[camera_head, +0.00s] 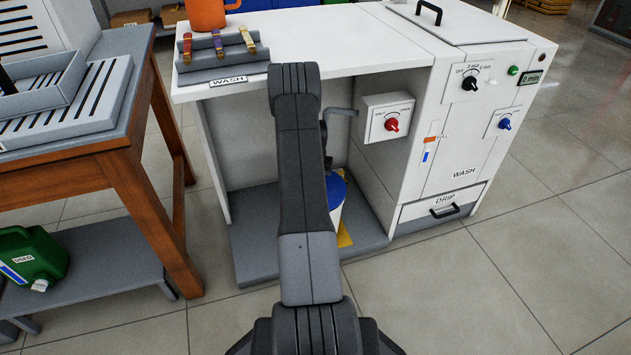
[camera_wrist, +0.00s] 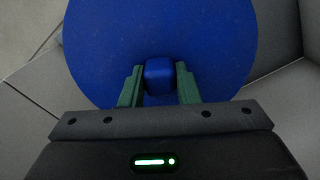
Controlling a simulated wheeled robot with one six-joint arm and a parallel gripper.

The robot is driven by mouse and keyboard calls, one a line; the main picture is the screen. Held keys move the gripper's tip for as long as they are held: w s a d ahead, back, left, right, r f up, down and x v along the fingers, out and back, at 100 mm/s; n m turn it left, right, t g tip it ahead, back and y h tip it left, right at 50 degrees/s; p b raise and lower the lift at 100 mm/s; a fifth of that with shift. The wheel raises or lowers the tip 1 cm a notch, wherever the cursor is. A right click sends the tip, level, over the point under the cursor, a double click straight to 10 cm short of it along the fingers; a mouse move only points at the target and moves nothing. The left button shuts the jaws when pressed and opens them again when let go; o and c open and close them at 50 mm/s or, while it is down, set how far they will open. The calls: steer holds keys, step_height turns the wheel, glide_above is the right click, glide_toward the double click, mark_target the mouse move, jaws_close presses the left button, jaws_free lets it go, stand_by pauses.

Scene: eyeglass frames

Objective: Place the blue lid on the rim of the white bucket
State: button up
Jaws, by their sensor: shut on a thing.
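The round blue lid (camera_wrist: 105,50) fills much of the wrist view, with its blue knob (camera_wrist: 159,76) at the middle. My gripper (camera_wrist: 160,85) has its two green fingers shut on the knob, one on each side. In the head view part of the blue lid (camera_head: 336,188) shows just right of my arm, over the white bucket (camera_head: 336,216). The arm hides the gripper and much of the lid and bucket there. I cannot tell whether the lid touches the rim or is level on it.
The bucket stands in a bay under the white wash counter (camera_head: 340,40), near a yellow piece (camera_head: 345,234) on the grey base (camera_head: 262,255). A wooden table (camera_head: 135,185) stands left.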

steer(key=shift+f+b, duration=0.4)
steer(key=shift+f, duration=0.25)
steer(key=o, duration=1.1)
steer(key=shift+o, duration=0.2)
step_height(320, 180, up, 8)
steer(key=p, duration=0.2)
steer(key=shift+f+p, duration=0.2)
steer(key=shift+p, duration=0.2)
steer(key=shift+f, duration=0.2)
